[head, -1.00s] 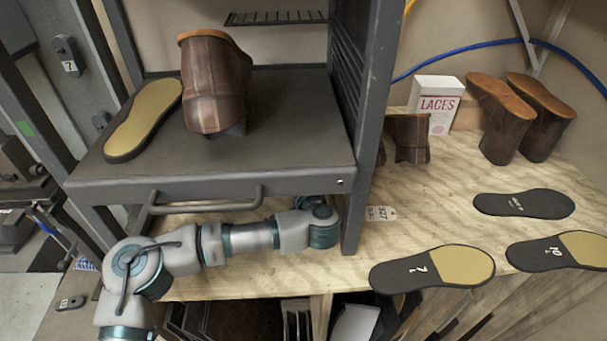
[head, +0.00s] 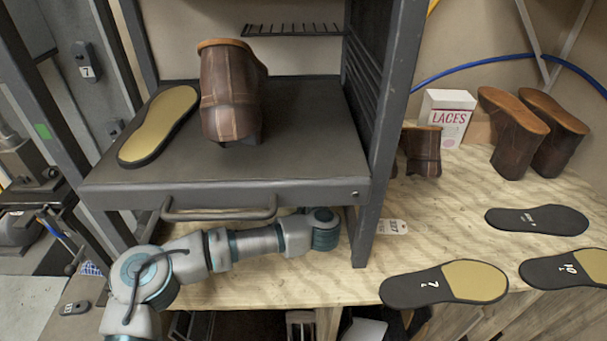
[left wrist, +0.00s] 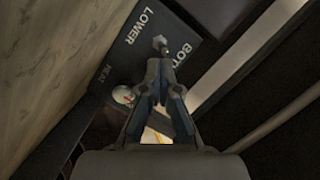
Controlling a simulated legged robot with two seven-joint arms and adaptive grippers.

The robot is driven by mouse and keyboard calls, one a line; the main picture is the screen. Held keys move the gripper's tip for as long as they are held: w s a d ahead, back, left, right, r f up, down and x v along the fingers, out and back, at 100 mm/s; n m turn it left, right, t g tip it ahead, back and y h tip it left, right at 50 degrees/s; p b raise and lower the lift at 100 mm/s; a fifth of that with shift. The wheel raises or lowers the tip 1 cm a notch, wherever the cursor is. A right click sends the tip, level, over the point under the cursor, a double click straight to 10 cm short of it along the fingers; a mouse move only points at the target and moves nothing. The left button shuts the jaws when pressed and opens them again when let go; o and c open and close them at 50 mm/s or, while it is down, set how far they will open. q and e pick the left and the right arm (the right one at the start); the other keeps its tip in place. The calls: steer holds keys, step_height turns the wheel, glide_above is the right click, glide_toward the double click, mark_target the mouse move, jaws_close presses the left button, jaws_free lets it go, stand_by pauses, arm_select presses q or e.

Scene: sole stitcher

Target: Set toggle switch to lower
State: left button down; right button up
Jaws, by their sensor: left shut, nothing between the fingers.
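A dark panel (left wrist: 115,62) with the labels LOWER, HEAT and a partly covered one starting "BOT" shows in the left wrist view. A small metallic toggle switch (left wrist: 160,42) stands out of it, close to LOWER and the "BOT" label. My left gripper (left wrist: 160,68) is shut and empty, its fingertips just short of the toggle in the picture; I cannot tell if they touch. In the head view my left arm reaches under the machine's grey tray (head: 300,150), and the gripper and switch are hidden there. My right gripper is not in view.
The tray has a front handle (head: 220,212) above my left arm and carries a brown boot (head: 230,95) and a sole (head: 160,125). A dark metal post (head: 365,235) stands at the arm's far end. Soles, boots and a LACES box (head: 447,118) are on the wooden bench.

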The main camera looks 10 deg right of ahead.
arm_select(q)
steer(key=shift+a, duration=0.4)
steer(key=shift+s+d, duration=0.1)
steer(key=shift+d, duration=0.05)
steer(key=shift+s+d, duration=0.1)
steer(key=shift+s, duration=0.1)
steer(key=s, duration=0.3)
steer(key=s+r, duration=0.1)
steer(key=s, duration=0.7)
steer(key=shift+a+r, duration=0.25)
steer(key=shift+r, duration=0.15)
steer(key=shift+s, duration=0.15)
steer(key=shift+d, duration=0.25)
